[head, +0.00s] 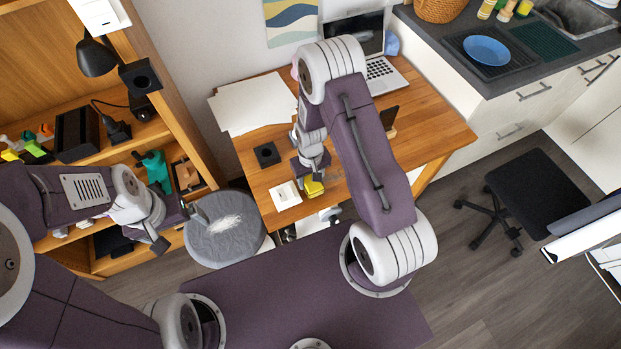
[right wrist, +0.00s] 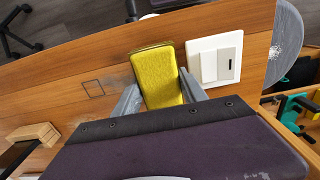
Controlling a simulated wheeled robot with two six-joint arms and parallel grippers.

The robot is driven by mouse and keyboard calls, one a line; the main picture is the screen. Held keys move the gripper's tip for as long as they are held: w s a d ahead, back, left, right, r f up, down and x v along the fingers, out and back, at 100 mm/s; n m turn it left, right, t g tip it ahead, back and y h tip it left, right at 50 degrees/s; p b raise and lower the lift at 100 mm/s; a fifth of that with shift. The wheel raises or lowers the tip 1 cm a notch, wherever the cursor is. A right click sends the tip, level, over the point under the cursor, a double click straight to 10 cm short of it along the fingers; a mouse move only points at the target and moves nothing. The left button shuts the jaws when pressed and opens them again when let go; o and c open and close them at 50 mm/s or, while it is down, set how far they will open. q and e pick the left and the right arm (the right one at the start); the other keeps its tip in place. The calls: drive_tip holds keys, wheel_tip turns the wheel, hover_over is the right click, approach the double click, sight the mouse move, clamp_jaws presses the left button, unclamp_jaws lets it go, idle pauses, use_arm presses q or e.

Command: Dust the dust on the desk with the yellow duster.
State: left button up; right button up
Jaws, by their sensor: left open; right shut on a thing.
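The yellow duster (head: 314,188) is held in my right gripper (head: 311,176) low over the wooden desk (head: 262,185), near its front edge. In the right wrist view the duster (right wrist: 157,77) sits between the two grey fingers (right wrist: 160,98), which are shut on it. I cannot tell if it touches the desktop (right wrist: 60,85). A faint greyish dust patch (right wrist: 122,76) shows on the wood just left of the duster in that view. My left gripper (head: 181,228) is open and empty, near the round grey stool (head: 212,244).
A white switch plate (head: 285,195) lies beside the duster. A small black square (head: 266,154), papers (head: 252,105), a laptop (head: 382,76) and a dark-faced wooden block (head: 389,119) are on the desk. The stool has a white patch. Shelves stand left, an office chair (head: 537,193) right.

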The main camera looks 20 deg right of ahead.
sight(328, 179)
drive_tip(key=shift+f+b, duration=0.35)
drive_tip(key=shift+f, duration=0.2)
drive_tip(key=d, duration=0.5)
drive_tip(key=shift+w+d+r, duration=0.1)
drive_tip(key=shift+w+d, duration=0.1)
drive_tip(key=shift+d, duration=0.5)
drive_tip(key=d, duration=0.6)
drive_tip(key=shift+w+d, duration=0.1)
drive_tip(key=shift+d, duration=0.15)
drive_tip(key=shift+a, duration=0.1)
